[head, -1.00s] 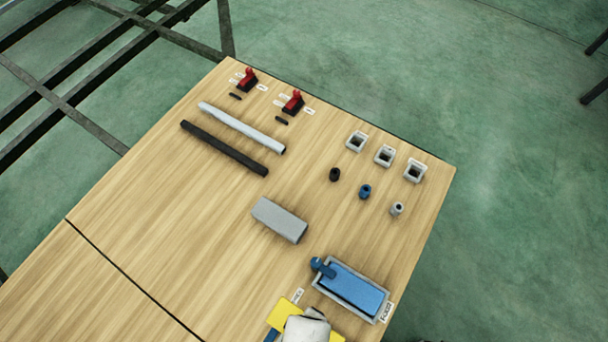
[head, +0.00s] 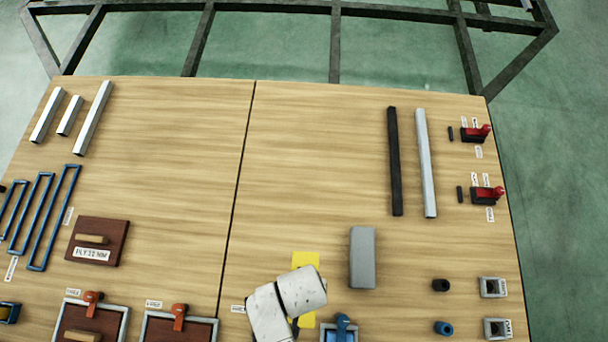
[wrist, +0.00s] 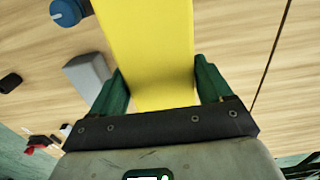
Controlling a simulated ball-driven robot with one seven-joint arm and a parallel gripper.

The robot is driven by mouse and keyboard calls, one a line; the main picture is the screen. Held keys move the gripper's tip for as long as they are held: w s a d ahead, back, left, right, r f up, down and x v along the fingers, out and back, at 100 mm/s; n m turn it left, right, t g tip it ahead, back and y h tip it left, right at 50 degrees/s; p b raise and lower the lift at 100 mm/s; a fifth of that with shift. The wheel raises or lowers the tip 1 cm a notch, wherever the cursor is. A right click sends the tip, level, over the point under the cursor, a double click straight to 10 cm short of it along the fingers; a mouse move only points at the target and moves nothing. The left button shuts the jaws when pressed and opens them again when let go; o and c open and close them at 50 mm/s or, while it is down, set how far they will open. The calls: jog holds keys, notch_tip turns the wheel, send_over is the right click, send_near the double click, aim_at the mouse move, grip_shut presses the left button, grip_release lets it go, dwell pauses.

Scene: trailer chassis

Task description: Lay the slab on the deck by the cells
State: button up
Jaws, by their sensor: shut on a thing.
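A flat yellow slab (wrist: 147,50) is held between the green fingers of my gripper (wrist: 160,88) in the wrist view. The slab (head: 306,262) shows partly in the head view at the front middle, over the wooden table (head: 310,170). My white arm covers part of it and hides the fingers there. Whether the slab touches the table cannot be told. I cannot make out for certain which things are the deck or the cells.
A grey block (head: 362,258) stands right of the slab, with a blue-handled tray (head: 341,330) in front. Black and pale bars (head: 426,165) lie right. Brown boards (head: 98,240) and blue frames (head: 52,220) lie left. The table's middle is clear. A dark metal frame (head: 335,45) stands beyond.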

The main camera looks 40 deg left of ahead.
aim_at(298, 258)
jog(key=w, duration=0.1)
jog(key=w+a+f, duration=0.1)
jog(key=w+f, duration=0.1)
jog(key=w, duration=0.1)
jog(key=shift+a, duration=0.2)
jog(key=w+f, duration=0.1)
jog(key=f, duration=0.1)
jog(key=w+a+f+b, duration=0.1)
jog(key=w, duration=0.1)
jog(key=w+f+b, duration=0.1)
jog(key=f, duration=0.1)
jog(key=shift+w+a+f, duration=0.25)
jog(key=shift+w+f, duration=0.1)
jog(key=shift+w+f+b, duration=0.1)
jog(key=shift+f+b, duration=0.55)
jog(key=shift+f, duration=1)
jog(key=shift+f, duration=0.15)
jog(key=o, duration=1)
notch_tip(298, 258, up, 12)
jog(key=p, duration=0.3)
jog(key=shift+r, duration=0.2)
